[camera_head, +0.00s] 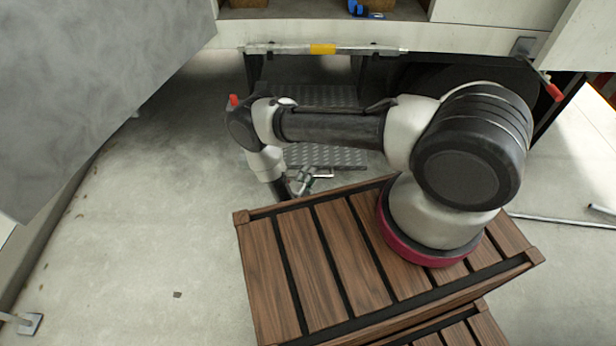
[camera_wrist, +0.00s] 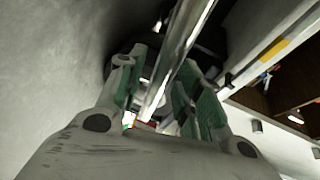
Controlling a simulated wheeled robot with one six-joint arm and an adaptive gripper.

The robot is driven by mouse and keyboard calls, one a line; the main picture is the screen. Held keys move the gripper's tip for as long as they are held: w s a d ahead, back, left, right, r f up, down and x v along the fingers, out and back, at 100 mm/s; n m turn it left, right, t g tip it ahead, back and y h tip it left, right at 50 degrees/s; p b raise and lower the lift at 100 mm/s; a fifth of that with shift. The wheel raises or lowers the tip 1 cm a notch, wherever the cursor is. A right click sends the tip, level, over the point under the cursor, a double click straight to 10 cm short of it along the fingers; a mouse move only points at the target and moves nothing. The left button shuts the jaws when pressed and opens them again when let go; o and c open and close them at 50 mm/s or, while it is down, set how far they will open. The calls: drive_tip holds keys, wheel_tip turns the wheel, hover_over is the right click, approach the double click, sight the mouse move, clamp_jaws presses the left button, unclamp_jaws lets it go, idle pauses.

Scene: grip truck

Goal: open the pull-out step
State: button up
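The pull-out step shows in the head view as grey tread plates under the truck, an upper one (camera_head: 312,96) and a lower one (camera_head: 325,156). A thin metal bar (camera_head: 322,176) shows at the lower plate's front. My gripper (camera_head: 304,184) is low beside this bar, partly hidden by my arm and the wooden deck. In the wrist view a shiny metal bar (camera_wrist: 178,55) runs between the green-padded fingers of my gripper (camera_wrist: 164,78). The fingers stand apart on either side of the bar, and I see no clear grip on it.
My arm stands on a brown slatted deck (camera_head: 340,255). A grey panel (camera_head: 95,80) hangs at the upper left. The truck's sill (camera_head: 375,36) with a yellow mark crosses above the step. A red-tipped lever (camera_head: 554,91) is at right. The concrete floor at left is mostly clear.

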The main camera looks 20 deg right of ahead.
drive_tip(key=shift+d, duration=0.1)
clamp_jaws()
drive_tip(key=s, duration=0.1)
drive_tip(key=s+a, duration=0.1)
drive_tip(key=s, duration=0.1)
drive_tip(key=shift+s, duration=0.1)
unclamp_jaws()
idle(0.4)
